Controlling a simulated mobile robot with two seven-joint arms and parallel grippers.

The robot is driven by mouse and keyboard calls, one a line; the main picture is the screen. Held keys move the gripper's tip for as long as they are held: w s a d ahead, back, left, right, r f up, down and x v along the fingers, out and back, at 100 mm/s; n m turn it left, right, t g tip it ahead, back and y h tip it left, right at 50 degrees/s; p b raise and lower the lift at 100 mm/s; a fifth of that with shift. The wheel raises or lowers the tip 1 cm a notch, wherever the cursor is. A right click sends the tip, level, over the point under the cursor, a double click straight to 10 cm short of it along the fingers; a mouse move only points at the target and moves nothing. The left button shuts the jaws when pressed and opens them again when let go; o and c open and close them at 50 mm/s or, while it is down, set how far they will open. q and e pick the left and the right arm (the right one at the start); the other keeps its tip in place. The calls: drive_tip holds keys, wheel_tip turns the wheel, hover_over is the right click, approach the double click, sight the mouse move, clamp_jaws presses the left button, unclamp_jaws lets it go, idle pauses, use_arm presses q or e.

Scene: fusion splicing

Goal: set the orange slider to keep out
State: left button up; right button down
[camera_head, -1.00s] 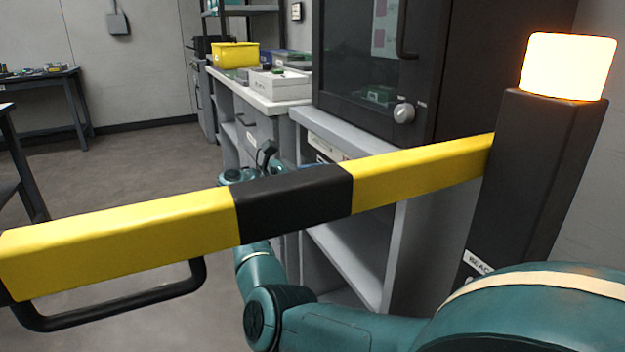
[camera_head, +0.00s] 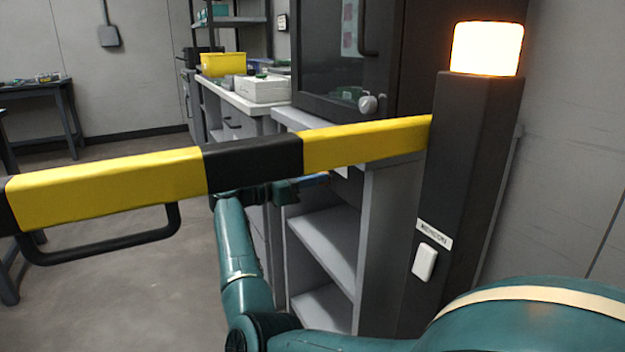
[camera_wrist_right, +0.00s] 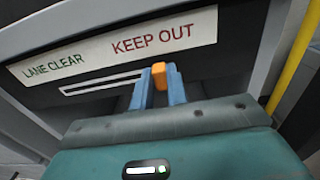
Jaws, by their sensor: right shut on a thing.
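The orange slider (camera_wrist_right: 159,75) sits between the blue fingers of my right gripper (camera_wrist_right: 160,90) in the right wrist view, and the gripper is shut on it. It is at the right end of the pale slot (camera_wrist_right: 100,83), below the red words KEEP OUT on the white label (camera_wrist_right: 150,40). LANE CLEAR is written at the label's left. The fingers hide part of the slot's right end. In the head view my right gripper (camera_head: 312,181) is partly hidden behind the barrier, by the grey cabinet; the slider cannot be made out there. My left gripper is not in view.
A yellow and black barrier arm (camera_head: 110,190) with a black handle (camera_head: 110,250) crosses in front of my right arm. It meets a dark post (camera_head: 465,170) with a lit beacon (camera_head: 487,48). Open grey shelves (camera_head: 330,235) stand behind.

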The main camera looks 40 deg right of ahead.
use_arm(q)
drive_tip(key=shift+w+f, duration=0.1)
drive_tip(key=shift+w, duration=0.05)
use_arm(e)
drive_tip(key=shift+s+a, duration=0.1)
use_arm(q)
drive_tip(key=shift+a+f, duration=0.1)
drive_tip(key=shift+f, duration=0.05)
use_arm(e)
drive_tip(key=c, duration=1.4)
unclamp_jaws()
drive_tip(key=shift+o, duration=0.2)
drive_tip(key=shift+a, duration=0.1)
use_arm(q)
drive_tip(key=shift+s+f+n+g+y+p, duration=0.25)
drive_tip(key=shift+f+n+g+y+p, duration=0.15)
drive_tip(key=shift+p, duration=0.3)
use_arm(e)
drive_tip(key=v, duration=1.3)
